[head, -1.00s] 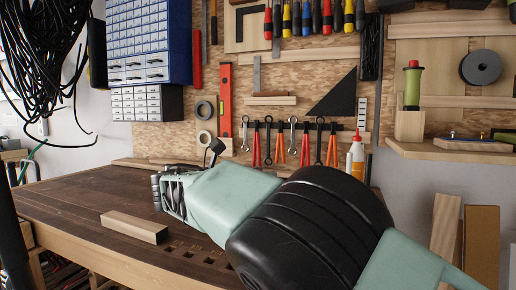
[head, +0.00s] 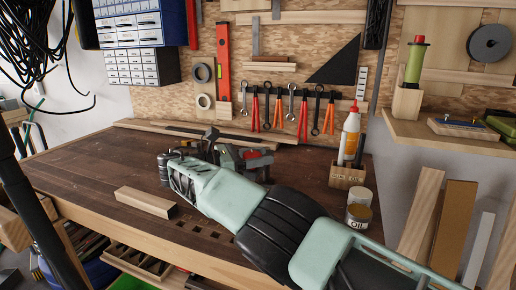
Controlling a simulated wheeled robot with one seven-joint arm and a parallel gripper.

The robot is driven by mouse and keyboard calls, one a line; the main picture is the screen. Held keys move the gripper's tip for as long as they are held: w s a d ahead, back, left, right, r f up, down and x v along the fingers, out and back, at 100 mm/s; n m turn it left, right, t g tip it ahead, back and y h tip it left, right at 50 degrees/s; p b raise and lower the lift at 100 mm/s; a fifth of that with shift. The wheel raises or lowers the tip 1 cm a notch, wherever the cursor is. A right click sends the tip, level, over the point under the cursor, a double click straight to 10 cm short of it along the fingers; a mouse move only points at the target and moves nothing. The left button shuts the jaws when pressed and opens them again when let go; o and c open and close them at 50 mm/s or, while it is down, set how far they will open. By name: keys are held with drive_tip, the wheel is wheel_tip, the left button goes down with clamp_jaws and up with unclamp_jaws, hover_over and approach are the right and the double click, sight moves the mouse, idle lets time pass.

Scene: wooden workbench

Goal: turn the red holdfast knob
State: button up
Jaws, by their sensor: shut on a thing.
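My gripper (head: 168,167) is at the far end of my arm, low over the workbench in the head view. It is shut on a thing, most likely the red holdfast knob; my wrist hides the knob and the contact. A dark metal piece (head: 211,134), perhaps the holdfast's upper end, rises just behind my wrist. Behind my forearm are a red part (head: 258,158) and a green part (head: 230,157); I cannot tell whether they belong to the holdfast.
A wooden block (head: 146,201) lies near the front edge of the workbench (head: 88,172). A wooden holder (head: 347,175) with a glue bottle (head: 350,135) and a jar (head: 358,216) stand at the right end. Wooden strips (head: 190,130) lie along the back. The bench's left part is clear.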

drive_tip(key=shift+d+f, duration=0.15)
idle(0.4)
drive_tip(key=o, duration=1)
